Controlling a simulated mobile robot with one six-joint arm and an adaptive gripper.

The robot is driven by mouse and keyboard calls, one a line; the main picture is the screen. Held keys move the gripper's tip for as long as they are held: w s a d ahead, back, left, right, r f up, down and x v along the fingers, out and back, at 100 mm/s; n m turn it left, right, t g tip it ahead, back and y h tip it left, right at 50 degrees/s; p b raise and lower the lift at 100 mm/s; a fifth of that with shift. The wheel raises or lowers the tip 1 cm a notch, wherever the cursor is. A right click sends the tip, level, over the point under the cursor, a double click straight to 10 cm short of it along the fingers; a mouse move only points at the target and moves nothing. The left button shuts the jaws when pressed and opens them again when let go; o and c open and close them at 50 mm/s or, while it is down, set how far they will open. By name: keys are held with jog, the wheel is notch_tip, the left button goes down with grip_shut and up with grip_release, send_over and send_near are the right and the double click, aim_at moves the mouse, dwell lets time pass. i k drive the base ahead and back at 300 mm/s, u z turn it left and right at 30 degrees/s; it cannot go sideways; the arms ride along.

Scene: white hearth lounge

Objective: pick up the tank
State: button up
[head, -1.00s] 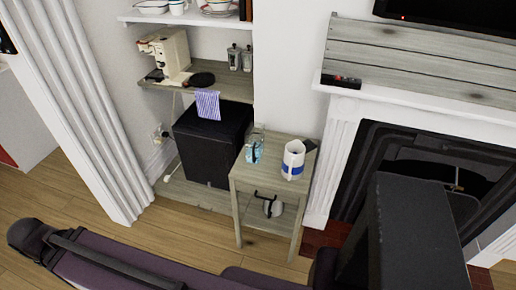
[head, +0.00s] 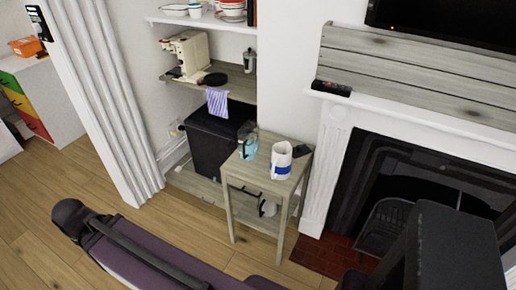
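A clear container with a pale blue tint (head: 249,147), which looks like the tank, stands upright on the top of a small wooden side table (head: 240,172). A dark strip shows at its left side. A white container with a blue band (head: 281,163) stands to its right, close by on the same top. My gripper cannot be made out in the head view. A dark block at the lower right may be part of my arm.
A small black item (head: 302,150) lies at the table's back right. A black box (head: 212,140) stands behind left. The fireplace (head: 385,190) is to the right. A purple, dark-edged form (head: 150,262) spans the lower left foreground.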

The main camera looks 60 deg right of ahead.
aim_at(249, 134)
jog(key=k, duration=1.35)
jog(key=z, duration=1.8)
jog(key=i, duration=0.5)
